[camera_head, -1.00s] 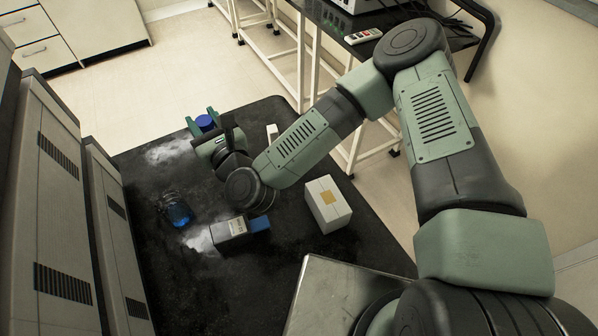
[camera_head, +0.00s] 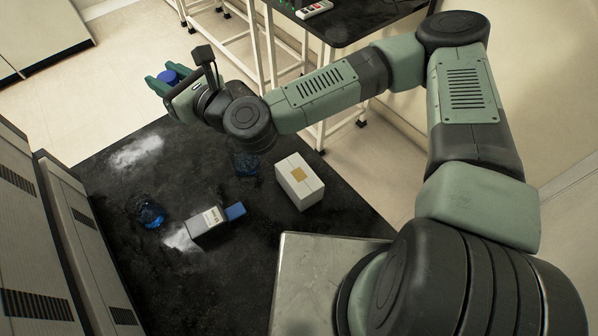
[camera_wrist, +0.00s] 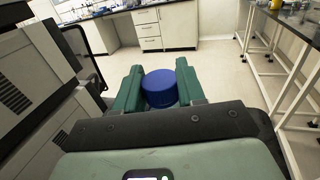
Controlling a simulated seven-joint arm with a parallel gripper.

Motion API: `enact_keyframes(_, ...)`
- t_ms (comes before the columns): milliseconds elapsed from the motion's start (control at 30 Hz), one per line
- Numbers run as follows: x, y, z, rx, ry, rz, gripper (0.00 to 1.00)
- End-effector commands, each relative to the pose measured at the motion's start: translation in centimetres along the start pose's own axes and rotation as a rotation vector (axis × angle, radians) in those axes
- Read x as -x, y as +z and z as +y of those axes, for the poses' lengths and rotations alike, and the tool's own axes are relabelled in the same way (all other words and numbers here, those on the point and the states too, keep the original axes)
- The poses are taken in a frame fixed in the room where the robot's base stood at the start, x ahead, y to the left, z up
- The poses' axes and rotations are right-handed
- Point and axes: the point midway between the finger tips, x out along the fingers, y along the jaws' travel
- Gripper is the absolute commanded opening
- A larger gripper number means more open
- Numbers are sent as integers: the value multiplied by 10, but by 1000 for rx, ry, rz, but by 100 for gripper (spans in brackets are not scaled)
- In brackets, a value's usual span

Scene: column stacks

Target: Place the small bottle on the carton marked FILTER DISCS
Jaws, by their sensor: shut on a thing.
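My gripper (camera_head: 168,78) is shut on the small bottle, which shows mainly as a round blue cap (camera_head: 167,76) between the green fingers. The cap also shows in the wrist view (camera_wrist: 159,88); the bottle's body is hidden. The gripper is raised at the far left of the black table. A white carton (camera_head: 299,182) with a yellowish label stands at the table's right. I cannot read either label, so the FILTER DISCS marking is not legible.
A blue glass vessel (camera_head: 150,214) stands at the left of the black table (camera_head: 250,265). A dark blue vessel (camera_head: 246,164) stands below my arm. Pale patches (camera_head: 137,150) mark the tabletop. Grey cabinets (camera_head: 70,220) border the left; a metal surface (camera_head: 315,285) is in front.

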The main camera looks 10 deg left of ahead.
Motion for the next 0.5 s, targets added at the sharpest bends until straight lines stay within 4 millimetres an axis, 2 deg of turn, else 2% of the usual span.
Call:
enact_keyframes(33, 5, -5, -9, -9, 13, -2, 0)
enact_keyframes(267, 35, -25, -32, -10, 158, -7, 0)
enact_keyframes(500, 83, -31, -49, -1, 356, -4, 0)
